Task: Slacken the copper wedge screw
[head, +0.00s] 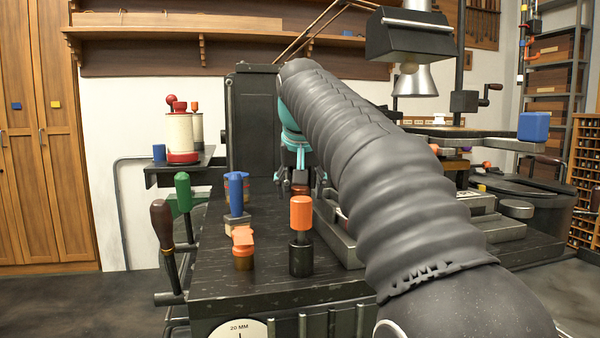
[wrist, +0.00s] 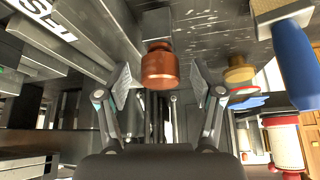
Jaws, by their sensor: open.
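The copper wedge screw (wrist: 161,68) shows in the wrist view as a round copper knob on a dark block, at the upper middle. My gripper (wrist: 163,88) is open, with one finger pad on each side of the knob. Gaps show between both pads and the knob, and nothing is held. In the head view my gripper (head: 300,184) points down over the back of the dark bench, beyond the orange handle. A small reddish-copper patch shows between its fingers there. My arm covers much of the area to its right.
On the bench (head: 215,268) stand an orange-handled tool (head: 301,215), an orange knob (head: 243,240) and a blue handle (head: 236,192). A green handle (head: 183,190) and a brown lever knob (head: 162,222) rise at the left. Metal rails (head: 340,240) lie right of the gripper.

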